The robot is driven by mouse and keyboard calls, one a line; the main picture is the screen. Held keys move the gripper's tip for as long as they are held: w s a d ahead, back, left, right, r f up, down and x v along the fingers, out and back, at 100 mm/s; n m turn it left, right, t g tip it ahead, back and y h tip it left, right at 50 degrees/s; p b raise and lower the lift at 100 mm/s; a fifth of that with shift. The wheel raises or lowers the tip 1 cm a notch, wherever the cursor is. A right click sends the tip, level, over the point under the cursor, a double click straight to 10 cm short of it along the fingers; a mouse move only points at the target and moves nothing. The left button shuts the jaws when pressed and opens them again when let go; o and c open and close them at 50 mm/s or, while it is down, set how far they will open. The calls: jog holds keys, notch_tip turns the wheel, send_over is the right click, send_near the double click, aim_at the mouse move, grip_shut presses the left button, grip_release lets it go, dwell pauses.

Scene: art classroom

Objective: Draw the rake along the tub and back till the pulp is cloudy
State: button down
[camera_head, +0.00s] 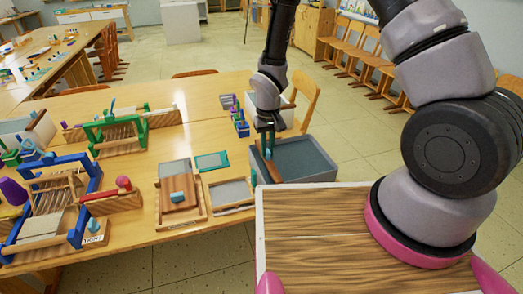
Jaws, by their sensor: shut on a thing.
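The grey tub (318,178) stands at the right edge of the wooden table, partly hidden behind the wood-grained board in front. It holds a grey, level-looking surface; how cloudy the pulp is cannot be told. My gripper (267,150) points down at the tub's left end, shut on the rake (270,170). Only a small brown, slanting part of the rake shows below the fingers. Whether its teeth are in the pulp is hidden.
Left of the tub lie a mould frame (230,192), a teal-edged screen (212,161) and a wooden press board (180,197). A green frame loom (115,135) and a blue one (78,205) stand further left. A chair (304,97) stands behind the tub.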

jog(key=w+d, duration=0.2)
jog(key=d, duration=0.8)
jog(key=w+d, duration=0.3)
jog(key=d, duration=0.6)
jog(key=shift+w+d, duration=0.35)
jog(key=shift+d, duration=0.05)
jog(key=c, duration=0.8)
grip_release()
jog(key=shift+d, duration=0.15)
jog(key=shift+c, duration=0.2)
notch_tip(320, 180, up, 11)
jog(key=shift+f, duration=0.1)
